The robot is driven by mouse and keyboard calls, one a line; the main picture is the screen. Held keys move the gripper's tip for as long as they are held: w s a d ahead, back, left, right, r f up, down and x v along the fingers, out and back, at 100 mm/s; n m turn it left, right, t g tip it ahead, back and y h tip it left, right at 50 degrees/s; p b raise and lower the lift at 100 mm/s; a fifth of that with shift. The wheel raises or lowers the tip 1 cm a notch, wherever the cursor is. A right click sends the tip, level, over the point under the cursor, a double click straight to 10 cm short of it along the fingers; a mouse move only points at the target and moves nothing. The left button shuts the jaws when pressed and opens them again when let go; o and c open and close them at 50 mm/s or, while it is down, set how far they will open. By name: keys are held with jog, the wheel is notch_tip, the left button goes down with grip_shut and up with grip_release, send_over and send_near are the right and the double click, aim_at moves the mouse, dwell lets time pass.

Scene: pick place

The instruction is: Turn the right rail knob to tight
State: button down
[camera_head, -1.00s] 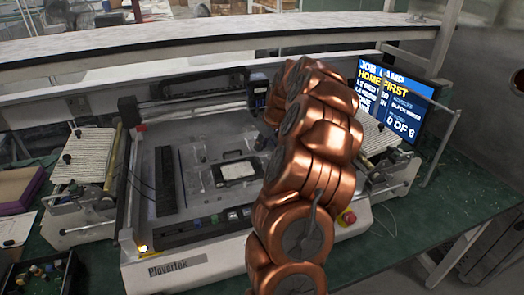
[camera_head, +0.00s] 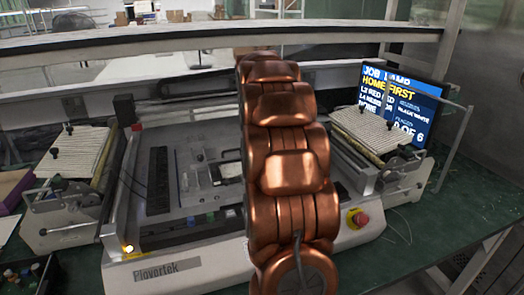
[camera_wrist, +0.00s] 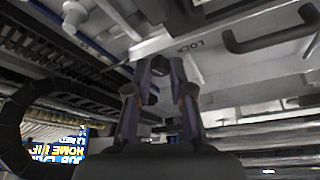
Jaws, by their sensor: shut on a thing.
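In the wrist view my gripper (camera_wrist: 160,64) has its two dark fingers close together, shut at a pale metal part marked LOCK (camera_wrist: 188,47). The right rail knob is mostly hidden between the fingertips, so its turn position cannot be read. In the head view my copper arm reaches over the Plavertek machine (camera_head: 190,262) and hides my gripper and the knob.
Feeders with striped tops stand at the left (camera_head: 78,152) and right (camera_head: 372,130) of the machine. A red stop button (camera_head: 360,218) is at its front right. A screen (camera_head: 400,105) stands behind. A dark handle (camera_wrist: 268,38) lies near my gripper.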

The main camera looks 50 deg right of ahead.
jog(key=m+b, duration=0.1)
jog(key=m, duration=0.1)
jog(key=m+g+b, duration=0.2)
jog(key=m, duration=0.1)
jog(key=shift+w+f+m+h+b, duration=0.2)
jog(key=shift+w+m+h+b, duration=0.1)
jog(key=shift+h, duration=0.1)
jog(key=shift+r+m+g+b, duration=0.15)
jog(key=shift+m+g+b, duration=0.6)
jog(key=shift+m, duration=1.05)
jog(key=c, duration=1)
grip_release()
jog(key=shift+c, duration=0.2)
jog(key=shift+a+r, duration=0.1)
jog(key=shift+r, duration=0.05)
jog(key=shift+v, duration=2.45)
jog(key=w+a, duration=0.1)
jog(key=a, duration=0.3)
jog(key=w+a, duration=0.1)
jog(key=a, duration=0.2)
jog(key=w+a, duration=0.1)
jog(key=a, duration=0.3)
jog(key=shift+a, duration=0.3)
